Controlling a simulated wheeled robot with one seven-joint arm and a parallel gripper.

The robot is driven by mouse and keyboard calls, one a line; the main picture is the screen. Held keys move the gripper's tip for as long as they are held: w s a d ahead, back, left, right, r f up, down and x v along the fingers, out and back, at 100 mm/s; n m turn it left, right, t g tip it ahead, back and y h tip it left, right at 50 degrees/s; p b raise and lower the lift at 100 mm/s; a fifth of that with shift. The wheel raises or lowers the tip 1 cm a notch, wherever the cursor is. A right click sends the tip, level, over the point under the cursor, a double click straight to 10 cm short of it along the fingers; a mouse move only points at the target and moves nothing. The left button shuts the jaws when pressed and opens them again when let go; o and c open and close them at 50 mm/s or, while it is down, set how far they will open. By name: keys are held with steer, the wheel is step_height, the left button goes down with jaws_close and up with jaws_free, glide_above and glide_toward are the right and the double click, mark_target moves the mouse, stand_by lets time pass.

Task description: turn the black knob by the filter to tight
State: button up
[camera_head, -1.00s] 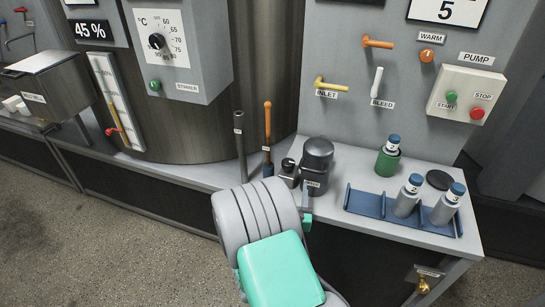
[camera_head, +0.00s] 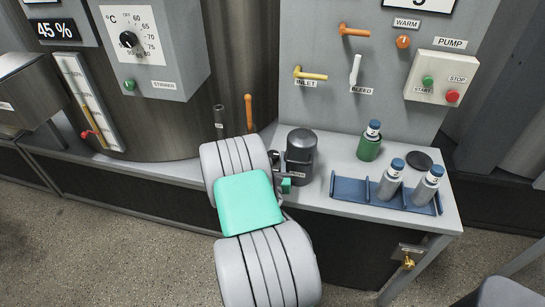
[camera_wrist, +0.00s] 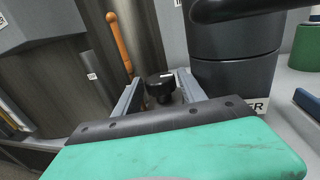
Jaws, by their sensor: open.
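The black knob (camera_wrist: 161,86) with a white mark on its top shows in the wrist view, between the two fingers of my gripper (camera_wrist: 160,92). My gripper is open around it, and I cannot tell whether the fingers touch it. The dark cylindrical filter (camera_head: 301,152) stands on the bench just right of my gripper (camera_head: 282,176) in the head view; it also fills the upper right of the wrist view (camera_wrist: 232,75).
An orange-handled tool (camera_head: 248,112) and a grey rod (camera_head: 219,122) stand left of the filter. A blue rack (camera_head: 352,190) with bottles lies to the right, with a green cup (camera_head: 369,149) behind it. Yellow (camera_head: 312,75) and white (camera_head: 354,70) levers are on the panel above.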

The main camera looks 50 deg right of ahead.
jaws_close()
stand_by(0.5)
